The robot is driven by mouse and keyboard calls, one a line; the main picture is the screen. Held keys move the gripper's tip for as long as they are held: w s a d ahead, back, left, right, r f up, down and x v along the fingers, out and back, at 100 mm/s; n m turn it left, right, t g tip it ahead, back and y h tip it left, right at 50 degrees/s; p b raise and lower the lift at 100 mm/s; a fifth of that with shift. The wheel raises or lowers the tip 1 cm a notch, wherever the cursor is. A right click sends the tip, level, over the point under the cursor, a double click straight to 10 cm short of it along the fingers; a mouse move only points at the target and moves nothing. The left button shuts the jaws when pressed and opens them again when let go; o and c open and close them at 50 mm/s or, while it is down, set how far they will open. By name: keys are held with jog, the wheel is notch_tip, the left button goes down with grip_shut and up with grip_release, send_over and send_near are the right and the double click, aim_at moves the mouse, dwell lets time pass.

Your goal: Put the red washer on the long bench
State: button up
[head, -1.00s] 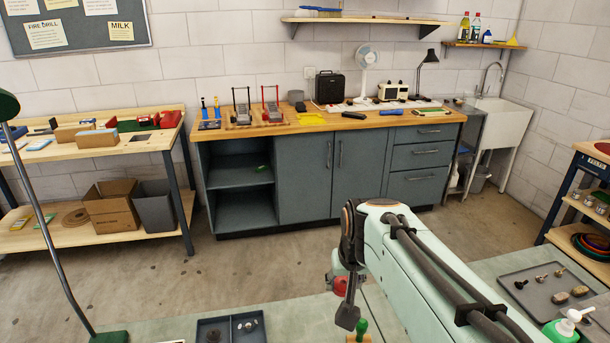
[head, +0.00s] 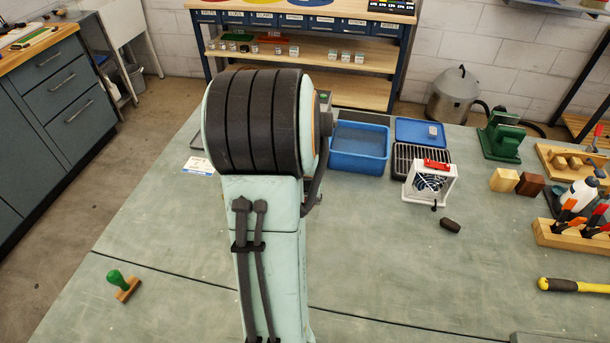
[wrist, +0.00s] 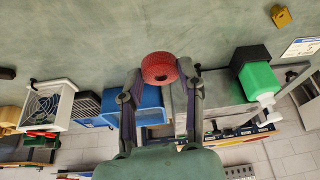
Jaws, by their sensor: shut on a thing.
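The red washer (wrist: 159,70) is a thick ring seen in the wrist view, between the fingertips of my gripper (wrist: 160,76). My gripper is shut on it and holds it above the surface of a pale green workbench (wrist: 90,40). In the head view my arm hides both the gripper and the washer. The pale green workbench (head: 400,270) fills most of the head view. A wooden-topped bench with grey drawers (head: 60,95) shows in part at the left edge. I cannot tell which of these is the long bench.
A blue bin (head: 358,148), a small white fan (head: 430,183) and a green machine (head: 502,137) stand towards the workbench's back. A green-handled stamp (head: 122,285) is at front left. A hammer-like tool (head: 570,285) lies at right. The middle right of the workbench is mostly clear.

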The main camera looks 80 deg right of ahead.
jog(key=shift+s+d+f+m, duration=0.3)
jog(key=shift+s+d+f, duration=0.15)
jog(key=shift+s+d, duration=0.3)
jog(key=d+f, duration=0.3)
jog(key=d, duration=0.1)
jog(key=w+d+f, duration=0.1)
jog(key=d+f, duration=0.2)
jog(key=d, duration=0.1)
jog(key=d+f, duration=0.2)
jog(key=d, duration=0.2)
jog(key=shift+w+f, duration=0.3)
jog(key=shift+f, duration=0.1)
jog(key=shift+a+x, duration=0.2)
jog(key=shift+x, duration=0.65)
jog(key=shift+a+x, duration=0.15)
jog(key=shift+x, duration=0.75)
jog(key=shift+s+a+f, duration=0.1)
jog(key=shift+f, duration=0.1)
jog(key=shift+f, duration=0.15)
jog(key=o, duration=0.7)
